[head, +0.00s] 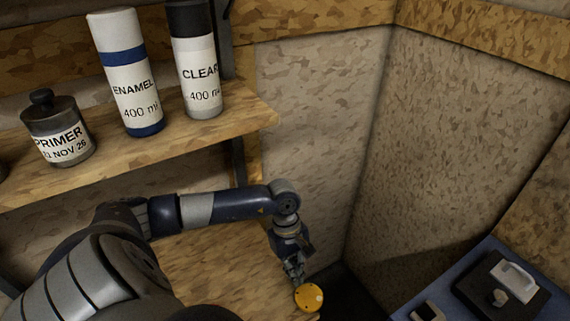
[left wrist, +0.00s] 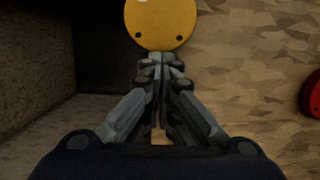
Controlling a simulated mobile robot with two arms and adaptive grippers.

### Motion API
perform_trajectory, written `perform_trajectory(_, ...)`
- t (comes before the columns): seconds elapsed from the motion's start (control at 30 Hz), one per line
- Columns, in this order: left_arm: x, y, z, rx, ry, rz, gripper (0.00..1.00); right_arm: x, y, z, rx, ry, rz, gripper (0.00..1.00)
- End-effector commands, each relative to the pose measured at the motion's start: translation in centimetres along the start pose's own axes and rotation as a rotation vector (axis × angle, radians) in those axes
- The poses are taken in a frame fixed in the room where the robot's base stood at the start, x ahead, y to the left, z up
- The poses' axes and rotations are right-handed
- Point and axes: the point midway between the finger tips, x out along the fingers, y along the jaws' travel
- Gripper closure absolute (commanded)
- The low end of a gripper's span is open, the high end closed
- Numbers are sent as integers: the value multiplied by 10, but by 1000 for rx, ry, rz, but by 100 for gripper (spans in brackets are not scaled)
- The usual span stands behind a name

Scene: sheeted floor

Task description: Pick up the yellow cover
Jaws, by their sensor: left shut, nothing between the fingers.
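The yellow cover (head: 309,297) is a round disc with small dark holes near its rim. It lies at the right end of the lower wooden shelf (head: 205,255) in the head view. In the left wrist view the yellow cover (left wrist: 160,22) is at the top, just beyond my fingertips. My left gripper (head: 296,280) points down at the near side of the cover. In the left wrist view my left gripper (left wrist: 158,62) has its fingertips together with nothing between them. Whether the tips touch the cover is unclear. My right gripper is not in view.
A red round object (left wrist: 311,95) lies at the right edge of the left wrist view. The upper shelf (head: 190,135) holds a primer jar (head: 57,130), an enamel can (head: 126,75) and a clear can (head: 196,60). A blue surface with dark devices (head: 500,285) stands at lower right.

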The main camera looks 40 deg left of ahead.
Motion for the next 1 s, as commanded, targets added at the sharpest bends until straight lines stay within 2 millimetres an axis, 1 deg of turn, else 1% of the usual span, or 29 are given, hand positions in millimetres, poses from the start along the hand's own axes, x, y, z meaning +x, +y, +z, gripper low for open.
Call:
perform_trajectory(0.03, 6, 0, 8, 5, 0, 1, 100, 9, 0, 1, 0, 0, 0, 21)
perform_trajectory(0.1, 7, 0, 17, 3, 0, 1, 100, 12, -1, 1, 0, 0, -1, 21)
perform_trajectory(0.2, 7, 0, 24, 0, 0, 0, 100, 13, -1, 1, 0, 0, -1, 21)
perform_trajectory(0.57, 6, 0, 26, -1, 0, -1, 100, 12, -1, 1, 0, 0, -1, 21)
perform_trajectory(0.67, 2, 0, 25, -1, 1, 0, 100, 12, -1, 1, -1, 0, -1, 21)
perform_trajectory(0.77, -9, 1, 25, -1, 2, 2, 100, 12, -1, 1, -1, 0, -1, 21)
perform_trajectory(0.87, -28, 0, 25, 1, 3, 2, 100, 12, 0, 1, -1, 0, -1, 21)
perform_trajectory(1.0, -59, 0, 24, -1, 4, 4, 100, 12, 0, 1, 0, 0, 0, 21)
